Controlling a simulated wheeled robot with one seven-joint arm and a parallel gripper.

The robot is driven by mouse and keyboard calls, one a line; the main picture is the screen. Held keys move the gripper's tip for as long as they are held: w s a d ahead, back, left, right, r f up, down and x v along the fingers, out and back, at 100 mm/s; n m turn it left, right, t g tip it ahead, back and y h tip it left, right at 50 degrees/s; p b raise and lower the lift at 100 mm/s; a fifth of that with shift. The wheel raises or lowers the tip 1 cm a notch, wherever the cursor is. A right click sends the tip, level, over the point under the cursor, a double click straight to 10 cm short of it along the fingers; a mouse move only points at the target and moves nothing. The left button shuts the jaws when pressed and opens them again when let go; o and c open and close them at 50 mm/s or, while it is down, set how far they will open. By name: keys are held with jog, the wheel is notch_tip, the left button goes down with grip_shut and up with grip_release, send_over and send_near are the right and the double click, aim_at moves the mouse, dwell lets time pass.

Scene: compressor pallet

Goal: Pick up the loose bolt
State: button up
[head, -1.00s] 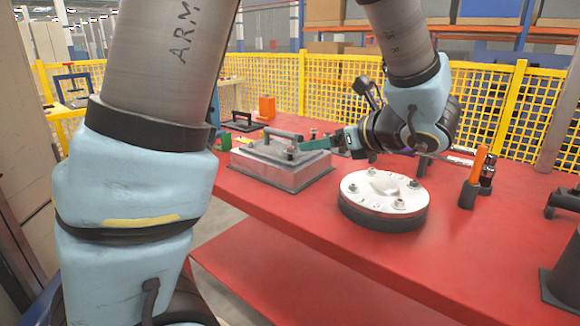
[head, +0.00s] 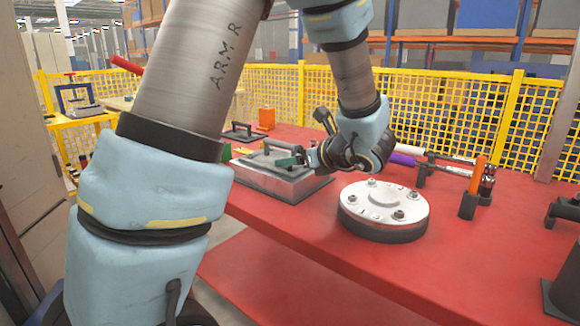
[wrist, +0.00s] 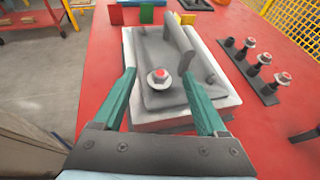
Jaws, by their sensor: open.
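A loose bolt with a red-marked head and a washer (wrist: 159,80) stands on the lid of a grey metal box (wrist: 143,111), beside the lid's handle (wrist: 179,50). The box also shows in the head view (head: 268,184). My gripper (wrist: 158,72) is open, its teal fingers apart on either side of the bolt in the wrist view. I cannot tell whether the fingertips are down at bolt height. In the head view my gripper (head: 283,162) is low over the box lid, and I cannot make out the bolt clearly there.
A black rack with several bolts (wrist: 262,73) stands right of the box. A round bolted flange (head: 383,205) sits nearer on the red table (head: 310,232). An orange-handled tool (head: 479,168) stands at the right. Coloured blocks (wrist: 147,12) lie beyond the box.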

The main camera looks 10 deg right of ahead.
jog(key=shift+c, duration=0.3)
grip_shut()
dwell(0.3)
